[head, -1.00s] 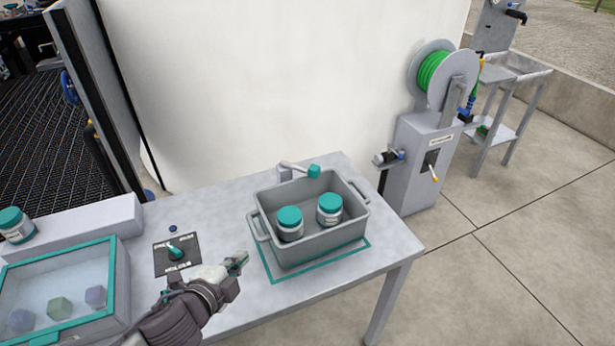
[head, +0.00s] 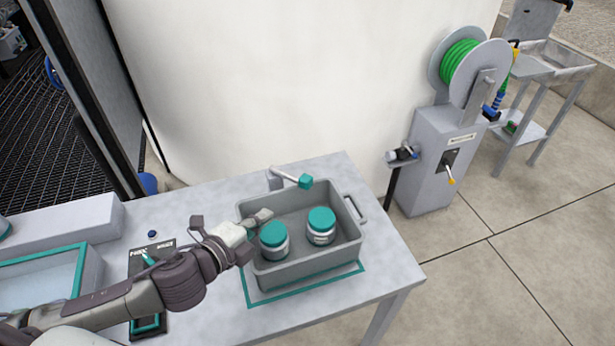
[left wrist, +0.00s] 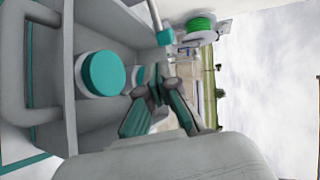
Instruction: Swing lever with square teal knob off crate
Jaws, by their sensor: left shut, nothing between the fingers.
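The square teal knob (head: 306,181) sits on the end of a pale lever (head: 286,174) that reaches over the far rim of the grey crate (head: 352,228). The knob also shows near the top middle of the left wrist view (left wrist: 165,37), with the lever arm (left wrist: 154,14) above it. My left gripper (head: 264,215) is shut and empty, over the crate's left side, to the left of and nearer than the knob and apart from it. In the left wrist view my left gripper's fingers (left wrist: 156,85) come together below the knob. My right gripper is not in view.
Two teal-lidded jars (head: 274,240) (head: 321,226) stand inside the crate, one just in front of my left gripper. A teal outline (head: 305,288) lies under the crate. A hose reel post (head: 430,170) stands beyond the table's right end. The table's right front is clear.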

